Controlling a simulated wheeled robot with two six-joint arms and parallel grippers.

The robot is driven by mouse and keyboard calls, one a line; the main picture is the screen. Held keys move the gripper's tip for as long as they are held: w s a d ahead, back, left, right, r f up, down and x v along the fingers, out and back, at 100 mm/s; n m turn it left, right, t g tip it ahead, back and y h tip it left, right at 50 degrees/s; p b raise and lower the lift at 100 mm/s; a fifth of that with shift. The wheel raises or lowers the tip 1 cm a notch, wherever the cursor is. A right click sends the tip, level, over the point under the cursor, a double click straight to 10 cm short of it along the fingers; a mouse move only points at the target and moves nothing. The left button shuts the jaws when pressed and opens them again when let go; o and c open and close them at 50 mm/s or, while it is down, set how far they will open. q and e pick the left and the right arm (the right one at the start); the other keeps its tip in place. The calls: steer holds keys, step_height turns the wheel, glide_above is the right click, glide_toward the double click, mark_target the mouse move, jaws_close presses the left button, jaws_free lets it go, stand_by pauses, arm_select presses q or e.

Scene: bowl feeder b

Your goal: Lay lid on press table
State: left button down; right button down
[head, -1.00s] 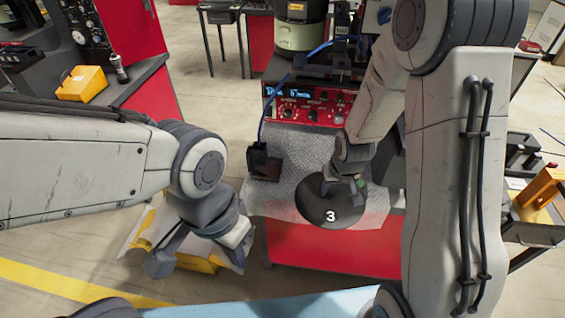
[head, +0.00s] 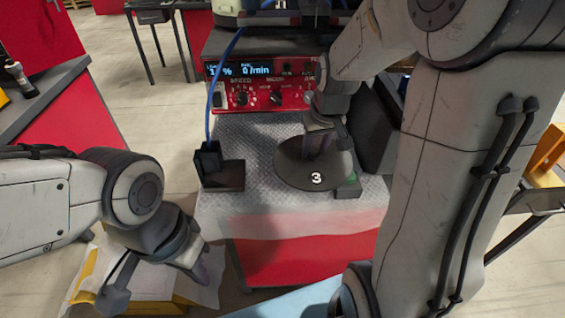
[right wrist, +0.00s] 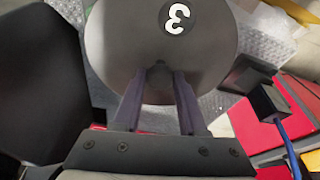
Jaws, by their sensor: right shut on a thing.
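The lid (head: 293,172) is a dark grey round disc with a white "3" near its front rim. My right gripper (head: 321,148) is shut on its middle from above. In the right wrist view, the two fingers (right wrist: 160,88) grip a small knob at the centre of the lid (right wrist: 125,40). The lid is over the checkered metal top of the press table (head: 265,140), which has a red front. I cannot tell whether the lid touches the top. My left gripper (head: 160,283) is open and empty, low at the left, over a yellow box.
A red control panel (head: 262,88) with knobs and a display stands behind the tabletop. A black holder (head: 218,170) with a blue cable stands left of the lid. A small green-topped box (head: 348,188) is at the lid's right edge. Bare tabletop lies in front.

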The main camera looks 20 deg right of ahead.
mark_target(287, 146)
steer(key=w+a+f, duration=0.1)
steer(key=w, duration=0.1)
steer(key=w+a+f, duration=0.2)
steer(key=w, duration=0.1)
steer(key=w+a+f, duration=0.1)
steer(key=w+f, duration=0.1)
steer(key=shift+w+a+f, duration=0.1)
steer(key=shift+w+a, duration=0.1)
steer(key=shift+a, duration=0.05)
steer(key=shift+f, duration=1.95)
steer(key=shift+f, duration=0.1)
steer(key=shift+c, duration=2.3)
jaws_free()
steer(key=shift+s, duration=0.1)
